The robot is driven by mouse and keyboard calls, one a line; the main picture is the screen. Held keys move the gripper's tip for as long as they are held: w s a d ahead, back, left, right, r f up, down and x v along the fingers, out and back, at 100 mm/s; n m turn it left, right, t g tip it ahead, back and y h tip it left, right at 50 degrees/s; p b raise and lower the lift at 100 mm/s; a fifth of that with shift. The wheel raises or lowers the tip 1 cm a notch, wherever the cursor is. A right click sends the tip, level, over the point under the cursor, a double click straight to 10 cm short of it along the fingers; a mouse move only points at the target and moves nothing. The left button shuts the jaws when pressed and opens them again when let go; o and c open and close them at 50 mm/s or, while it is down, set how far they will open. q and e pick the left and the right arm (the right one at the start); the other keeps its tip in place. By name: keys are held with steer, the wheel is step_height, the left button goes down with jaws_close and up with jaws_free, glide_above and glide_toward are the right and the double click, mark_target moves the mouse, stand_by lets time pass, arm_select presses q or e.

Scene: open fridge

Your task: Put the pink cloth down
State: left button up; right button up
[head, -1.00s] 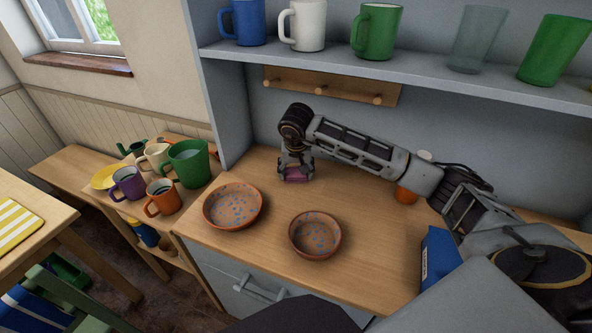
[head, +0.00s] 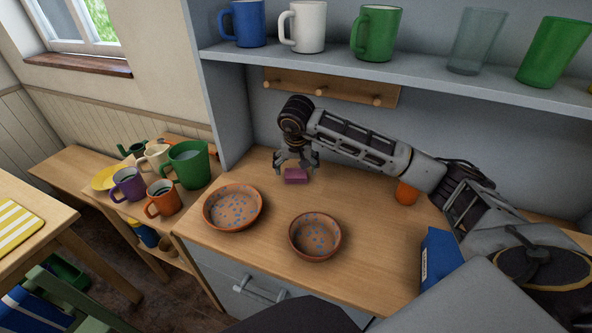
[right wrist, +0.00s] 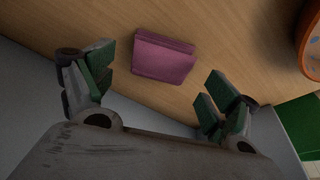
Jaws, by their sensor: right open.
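The pink cloth (head: 296,175) is a small folded piece lying on the wooden counter, behind the two bowls. It also shows in the right wrist view (right wrist: 163,56), flat on the wood. My right gripper (head: 296,164) is open just above and behind the cloth. In the right wrist view its two green-padded fingers (right wrist: 153,90) are spread wide, one on each side, with the cloth lying beyond them and not touching them. My left gripper does not show.
Two speckled orange bowls (head: 233,207) (head: 315,236) stand at the counter's front. An orange object (head: 406,193) and a blue box (head: 440,258) are at the right. Mugs and glasses line the shelf (head: 400,72) above. Counter between cloth and blue box is mostly clear.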

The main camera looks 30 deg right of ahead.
mark_target(296, 177)
steer(key=shift+v, duration=2.5)
steer(key=shift+s, duration=0.1)
